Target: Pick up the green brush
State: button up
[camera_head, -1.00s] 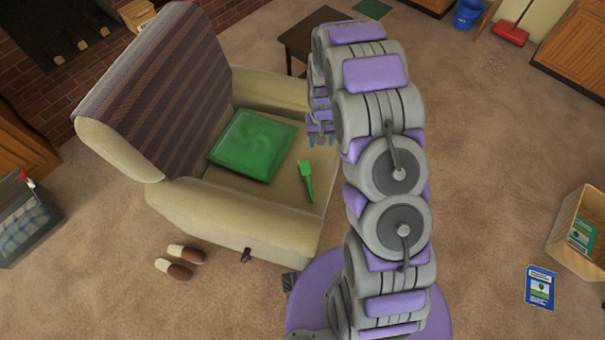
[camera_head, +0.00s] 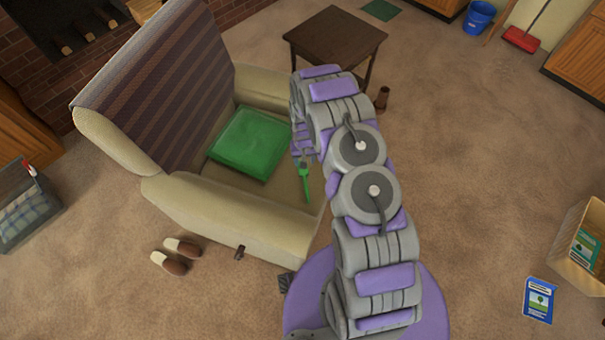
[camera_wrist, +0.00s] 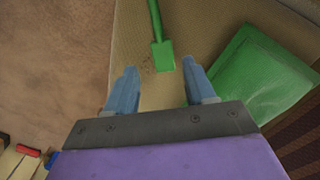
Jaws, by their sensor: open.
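The green brush (camera_head: 306,182) lies on the seat of the armchair (camera_head: 225,197), to the right of a green cushion (camera_head: 250,143). In the wrist view the brush (camera_wrist: 162,50) shows its wide head nearest me, with its handle running up out of the picture. My gripper (camera_wrist: 158,80) is open and empty, its two blue fingers apart. The brush head is ahead of the fingertips, closer to the right finger. In the head view my gripper (camera_head: 305,160) is over the seat at the head end of the brush, partly hidden by my arm.
The armchair's padded arms flank the seat. A dark wooden side table (camera_head: 335,38) stands behind it, with a brown object (camera_head: 383,98) on the floor beside it.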

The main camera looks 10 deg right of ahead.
jog(key=b, duration=0.2)
send_near(304, 177)
notch_tip(304, 177, down, 5)
jog(key=shift+s+d+f, duration=0.1)
jog(key=shift+d+f, duration=0.05)
jog(key=shift+f, duration=0.05)
jog(key=shift+f+b, duration=0.5)
jog(key=shift+f, duration=0.2)
notch_tip(304, 177, down, 4)
jog(key=shift+f+b, duration=0.15)
jog(key=shift+b, duration=0.6)
jog(key=shift+c, duration=0.2)
jog(key=c, duration=0.9)
jog(key=shift+r+p, duration=1.4)
jog(key=shift+r, duration=3.7)
